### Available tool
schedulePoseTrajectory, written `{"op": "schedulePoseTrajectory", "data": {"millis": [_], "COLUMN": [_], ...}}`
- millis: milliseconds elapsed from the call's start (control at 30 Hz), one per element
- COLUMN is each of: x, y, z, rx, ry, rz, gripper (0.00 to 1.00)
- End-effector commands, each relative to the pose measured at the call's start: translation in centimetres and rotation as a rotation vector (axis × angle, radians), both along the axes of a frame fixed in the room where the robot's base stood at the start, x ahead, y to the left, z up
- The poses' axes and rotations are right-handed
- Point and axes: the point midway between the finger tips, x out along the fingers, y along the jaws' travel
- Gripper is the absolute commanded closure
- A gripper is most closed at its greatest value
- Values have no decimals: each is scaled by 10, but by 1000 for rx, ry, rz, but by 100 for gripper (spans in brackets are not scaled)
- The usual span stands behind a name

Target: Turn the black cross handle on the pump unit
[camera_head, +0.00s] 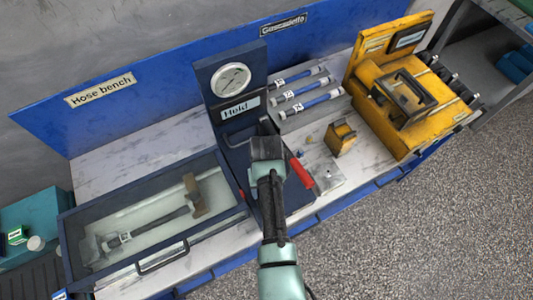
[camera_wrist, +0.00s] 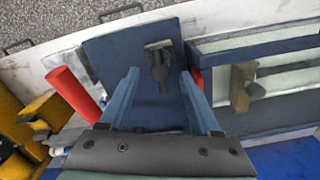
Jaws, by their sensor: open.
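The pump unit (camera_head: 236,105) is a dark navy body with a round gauge and a "Held" label, at the middle of the bench. In the wrist view its navy base (camera_wrist: 110,48) lies below the fingers. A black handle with a crossbar (camera_wrist: 159,62) stands on that base. My gripper (camera_head: 267,150) is over the unit and hides the handle in the head view. In the wrist view my gripper (camera_wrist: 160,76) is open, with its two blue fingers on either side of the handle. I cannot tell whether they touch it.
A red grip (camera_head: 301,173) sticks out at the unit's right; the wrist view shows it left (camera_wrist: 74,90). Several hose pieces (camera_head: 302,88) and a yellow machine (camera_head: 405,110) are on the right.

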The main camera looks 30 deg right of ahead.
Motion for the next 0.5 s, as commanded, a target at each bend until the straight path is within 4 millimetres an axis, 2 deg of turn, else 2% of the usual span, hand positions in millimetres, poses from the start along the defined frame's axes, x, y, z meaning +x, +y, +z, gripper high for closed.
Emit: {"op": "schedulePoseTrajectory", "data": {"millis": [400, 500], "x": [1, 1], "y": [0, 0], "z": [82, 97], "rx": [-2, -1], "ry": [-6, -5], "rz": [1, 1], "gripper": [36, 36]}}
